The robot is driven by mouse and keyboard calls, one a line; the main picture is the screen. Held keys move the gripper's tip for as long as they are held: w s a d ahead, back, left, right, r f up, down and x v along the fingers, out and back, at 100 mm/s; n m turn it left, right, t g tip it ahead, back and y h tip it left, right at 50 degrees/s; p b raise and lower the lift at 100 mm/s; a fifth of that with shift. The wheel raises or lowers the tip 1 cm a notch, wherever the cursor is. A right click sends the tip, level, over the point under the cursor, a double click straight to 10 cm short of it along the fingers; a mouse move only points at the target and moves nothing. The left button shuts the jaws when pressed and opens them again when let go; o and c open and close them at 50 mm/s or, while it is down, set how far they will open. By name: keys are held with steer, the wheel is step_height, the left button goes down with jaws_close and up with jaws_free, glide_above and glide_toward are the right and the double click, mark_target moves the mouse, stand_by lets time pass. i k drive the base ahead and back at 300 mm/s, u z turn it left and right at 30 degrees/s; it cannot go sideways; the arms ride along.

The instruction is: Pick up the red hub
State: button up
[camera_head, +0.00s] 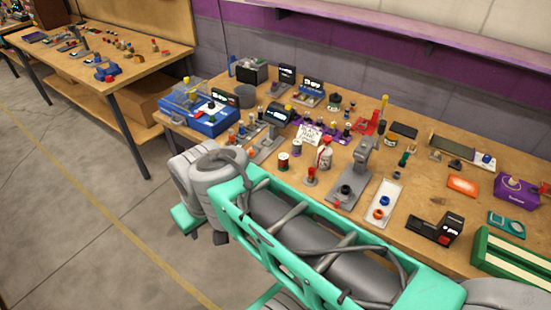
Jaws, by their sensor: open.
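I cannot tell for certain which thing is the red hub. A small red piece with a flared foot (311,176) stands upright on the near part of the wooden table, and it is a likely match. A white tray (393,190) to its right holds a blue ring (384,200) and an orange-red ring (377,213). A flat red piece (366,123) lies farther back beside a yellow-topped post. My arm spans the lower middle of the picture, in front of the table's near edge. My gripper is not visible.
A blue box (208,118) is at the table's left end. Another cluttered table (130,80) stands at the back left across open floor.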

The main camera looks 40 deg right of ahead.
mark_target(311, 172)
steer(key=z, duration=1.75)
steer(key=k, duration=0.65)
steer(key=u, duration=0.6)
steer(key=i, duration=1.05)
steer(key=u, duration=0.8)
